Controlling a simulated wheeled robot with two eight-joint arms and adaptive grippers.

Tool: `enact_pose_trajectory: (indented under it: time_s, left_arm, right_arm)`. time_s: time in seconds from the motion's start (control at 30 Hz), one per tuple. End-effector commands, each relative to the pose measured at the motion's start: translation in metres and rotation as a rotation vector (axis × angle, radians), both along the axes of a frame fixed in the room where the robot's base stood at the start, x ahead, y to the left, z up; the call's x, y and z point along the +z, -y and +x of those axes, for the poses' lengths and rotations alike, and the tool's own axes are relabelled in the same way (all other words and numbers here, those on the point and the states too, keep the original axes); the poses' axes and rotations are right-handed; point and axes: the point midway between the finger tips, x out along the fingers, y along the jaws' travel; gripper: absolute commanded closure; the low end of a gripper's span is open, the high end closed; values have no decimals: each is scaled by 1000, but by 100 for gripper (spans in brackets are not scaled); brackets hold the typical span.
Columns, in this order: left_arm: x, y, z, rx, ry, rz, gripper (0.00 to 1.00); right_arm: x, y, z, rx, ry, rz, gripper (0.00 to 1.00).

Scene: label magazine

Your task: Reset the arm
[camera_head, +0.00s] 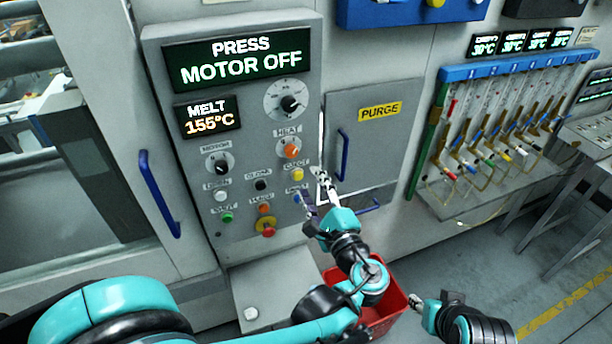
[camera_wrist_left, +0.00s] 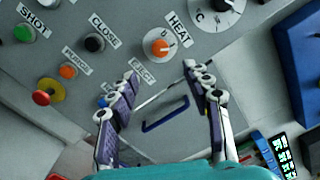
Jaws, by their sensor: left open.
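My left gripper (camera_head: 313,188) is open and empty in front of the grey control panel (camera_head: 190,105), near its lower right edge. In the left wrist view its two purple-padded fingers (camera_wrist_left: 161,72) are spread wide, with a blue door handle (camera_wrist_left: 165,114) showing in the gap behind them. The yellow EJECT button (camera_head: 297,174) is just left of the fingers in the head view. The orange HEAT knob (camera_head: 291,151) is above them. My right gripper (camera_head: 422,308) is at the lower right of the head view, away from the panel; its jaw opening is unclear.
The PURGE door (camera_head: 372,125) with its blue handle (camera_head: 343,156) is right of the panel. A red bin (camera_head: 392,300) is below my left forearm. A rack with a blue top rail (camera_head: 520,63) stands at the right. Open floor (camera_head: 455,265) shows between.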

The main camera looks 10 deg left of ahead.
Motion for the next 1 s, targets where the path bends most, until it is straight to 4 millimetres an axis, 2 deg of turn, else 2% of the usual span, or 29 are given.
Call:
enact_pose_trajectory:
  time_s: [0.5,0.6,0.67,0.77,0.8,0.9,1.0]
  left_arm:
    - [0,1,-3,0,0,-1,51]
    - [-9,-8,-4,11,-18,-42,51]
    - [-22,-24,-6,29,-45,-109,51]
    - [-61,-60,-19,82,-110,-317,51]
    - [-80,-75,-29,111,-136,-429,51]
    - [-130,-101,-61,198,-178,-747,51]
    - [-170,-108,-96,292,-179,-1074,51]
  right_arm:
    - [0,0,0,0,0,0,60]
    - [-4,0,0,0,0,0,60]
    - [-9,0,0,0,0,0,60]
    - [-22,0,0,0,0,0,60]
    - [-29,0,0,0,0,0,60]
    - [-45,0,0,0,0,0,60]
    - [-60,0,0,0,0,0,60]
